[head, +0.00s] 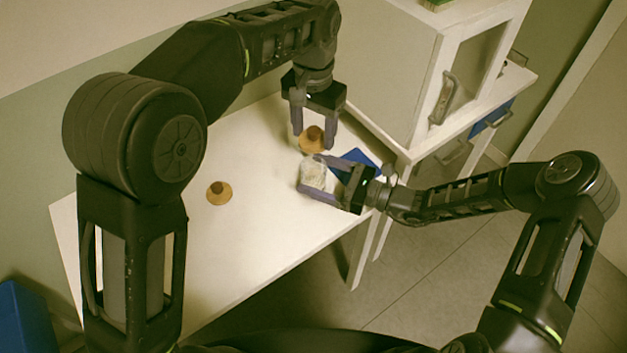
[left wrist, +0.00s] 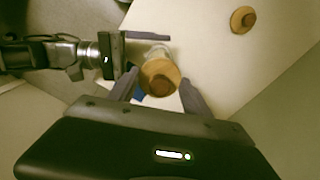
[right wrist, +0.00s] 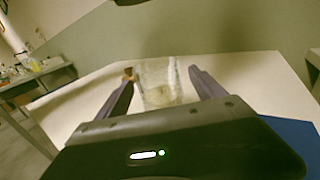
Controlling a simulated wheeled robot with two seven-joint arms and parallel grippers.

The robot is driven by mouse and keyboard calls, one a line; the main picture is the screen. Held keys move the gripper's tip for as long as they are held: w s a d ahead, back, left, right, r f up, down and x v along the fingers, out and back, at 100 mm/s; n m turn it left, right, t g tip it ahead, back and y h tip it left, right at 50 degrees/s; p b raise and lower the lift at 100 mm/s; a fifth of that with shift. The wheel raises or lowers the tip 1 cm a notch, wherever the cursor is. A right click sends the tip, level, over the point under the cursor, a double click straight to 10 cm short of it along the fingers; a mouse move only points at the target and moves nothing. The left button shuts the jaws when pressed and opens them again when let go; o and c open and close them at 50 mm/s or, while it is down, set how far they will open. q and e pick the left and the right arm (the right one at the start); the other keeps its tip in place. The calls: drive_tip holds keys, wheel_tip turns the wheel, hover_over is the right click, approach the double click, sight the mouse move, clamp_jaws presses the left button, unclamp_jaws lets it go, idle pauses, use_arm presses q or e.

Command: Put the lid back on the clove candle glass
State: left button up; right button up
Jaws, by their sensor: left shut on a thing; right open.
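A round wooden lid with a dark knob (head: 312,139) is held by my left gripper (head: 314,144), just beyond the glass; in the left wrist view the lid (left wrist: 159,75) sits between the fingers. The clear candle glass (head: 313,176) stands upright on the table. My right gripper (head: 317,177) is open, its fingers on either side of the glass; the right wrist view shows the glass (right wrist: 160,80) between them. I cannot tell whether they touch it. A second wooden lid (head: 219,192) lies on the table to the left. No label is readable on the glass.
A blue flat thing (head: 358,158) lies beside the glass, partly behind my right gripper. A white cabinet (head: 390,70) with a handled door stands at the back right.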

drive_tip(key=shift+w+a, duration=0.1)
drive_tip(key=shift+a, duration=0.2)
drive_tip(key=shift+c, duration=0.3)
clamp_jaws()
idle(0.5)
